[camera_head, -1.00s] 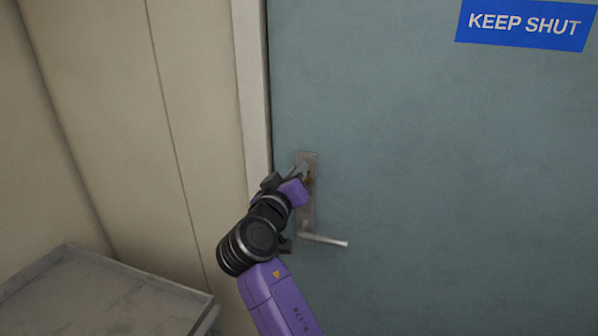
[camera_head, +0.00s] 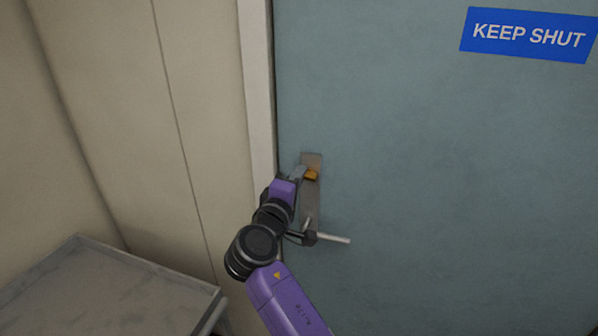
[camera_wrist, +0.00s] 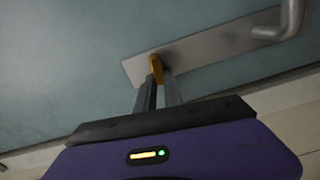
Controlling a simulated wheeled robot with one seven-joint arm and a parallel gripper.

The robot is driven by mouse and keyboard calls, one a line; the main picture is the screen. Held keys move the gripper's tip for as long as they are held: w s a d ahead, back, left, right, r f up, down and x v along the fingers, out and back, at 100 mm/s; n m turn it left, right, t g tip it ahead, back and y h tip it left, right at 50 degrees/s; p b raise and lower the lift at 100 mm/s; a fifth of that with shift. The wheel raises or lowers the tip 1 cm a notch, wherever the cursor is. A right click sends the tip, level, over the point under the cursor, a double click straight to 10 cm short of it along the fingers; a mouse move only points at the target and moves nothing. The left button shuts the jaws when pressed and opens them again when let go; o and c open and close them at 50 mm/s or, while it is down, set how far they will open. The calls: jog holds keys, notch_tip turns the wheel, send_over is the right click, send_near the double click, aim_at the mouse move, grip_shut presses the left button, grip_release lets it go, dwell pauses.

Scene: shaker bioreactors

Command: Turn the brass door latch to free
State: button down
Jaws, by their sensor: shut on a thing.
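The brass latch (camera_head: 311,175) sits on the upper part of a metal plate (camera_head: 312,160) on the blue-green door (camera_head: 430,170). My gripper (camera_head: 300,174) reaches it from the left and below and is shut on it. In the wrist view, the two fingers of my gripper (camera_wrist: 158,82) hold the brass latch (camera_wrist: 156,66) between their tips. The latch's far end shows past the fingers; the part between the tips is hidden.
A silver lever handle (camera_head: 335,239) sticks out to the right below the latch, close to my arm; it also shows in the wrist view (camera_wrist: 285,25). The door frame (camera_head: 258,90) is just left. A grey table (camera_head: 110,290) stands at lower left. A blue KEEP SHUT sign (camera_head: 528,36) is on the door.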

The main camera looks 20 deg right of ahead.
jog(key=shift+a+n+p, duration=0.1)
jog(key=shift+n+p, duration=0.2)
jog(key=shift+n, duration=0.3)
jog(key=shift+f, duration=0.15)
jog(key=c, duration=1.5)
grip_release()
jog(key=shift+o, duration=0.2)
jog(key=b+v, duration=0.1)
jog(key=v, duration=0.6)
jog(key=shift+s+a+b, duration=0.25)
jog(key=shift+s+b, duration=0.05)
jog(key=shift+b, duration=0.1)
